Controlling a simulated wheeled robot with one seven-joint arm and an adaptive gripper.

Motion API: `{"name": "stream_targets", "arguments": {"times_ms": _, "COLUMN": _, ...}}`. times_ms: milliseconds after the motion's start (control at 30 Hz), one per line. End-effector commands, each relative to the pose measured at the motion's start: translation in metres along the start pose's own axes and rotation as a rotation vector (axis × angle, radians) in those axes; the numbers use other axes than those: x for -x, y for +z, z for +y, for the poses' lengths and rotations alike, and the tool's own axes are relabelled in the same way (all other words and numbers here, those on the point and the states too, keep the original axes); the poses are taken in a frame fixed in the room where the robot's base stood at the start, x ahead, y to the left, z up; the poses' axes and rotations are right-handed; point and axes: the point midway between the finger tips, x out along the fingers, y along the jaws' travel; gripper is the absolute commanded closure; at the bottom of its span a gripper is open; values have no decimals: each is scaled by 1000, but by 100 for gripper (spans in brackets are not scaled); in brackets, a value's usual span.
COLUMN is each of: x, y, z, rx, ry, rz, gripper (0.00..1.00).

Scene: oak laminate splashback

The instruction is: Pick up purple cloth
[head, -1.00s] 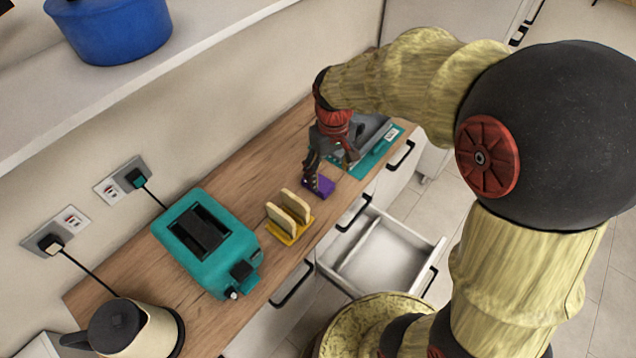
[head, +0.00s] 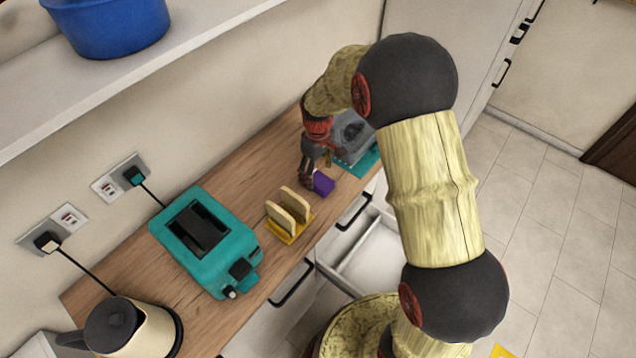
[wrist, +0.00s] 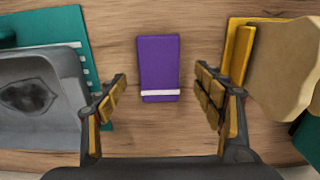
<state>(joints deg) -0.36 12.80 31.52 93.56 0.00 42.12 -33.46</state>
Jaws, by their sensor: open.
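The purple cloth (wrist: 158,64) is a small folded rectangle with a white stripe near one end. It lies flat on the wooden counter. It also shows in the head view (head: 323,184), partly behind my gripper. My gripper (wrist: 163,90) is open and empty, with one finger on each side of the cloth's line in the wrist view. Bare wood shows between each fingertip and the cloth, and I see no contact. In the head view my gripper (head: 306,182) is low over the counter, right beside the cloth.
A yellow rack (head: 290,229) with bread slices stands left of the cloth, close to one finger in the wrist view. A teal toaster (head: 205,245) and a kettle (head: 130,325) are further left. A grey item on a teal board (wrist: 72,30) lies on the other side. A drawer (head: 375,255) below is open.

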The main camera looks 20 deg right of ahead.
Motion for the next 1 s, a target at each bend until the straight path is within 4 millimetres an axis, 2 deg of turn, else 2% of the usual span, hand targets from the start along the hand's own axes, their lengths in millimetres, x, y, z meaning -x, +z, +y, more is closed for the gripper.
{"name": "stream_targets", "arguments": {"times_ms": 33, "x": -11, "y": 2, "z": 0, "rx": -1, "ry": -2, "rz": -3, "gripper": 32}}
{"name": "stream_targets", "arguments": {"times_ms": 167, "x": -27, "y": 1, "z": 0, "rx": 0, "ry": -1, "rz": -2, "gripper": 32}}
{"name": "stream_targets", "arguments": {"times_ms": 433, "x": -29, "y": 1, "z": 1, "rx": 0, "ry": 0, "rz": 0, "gripper": 32}}
{"name": "stream_targets", "arguments": {"times_ms": 1000, "x": -29, "y": 1, "z": 0, "rx": 0, "ry": 0, "rz": 0, "gripper": 65}}
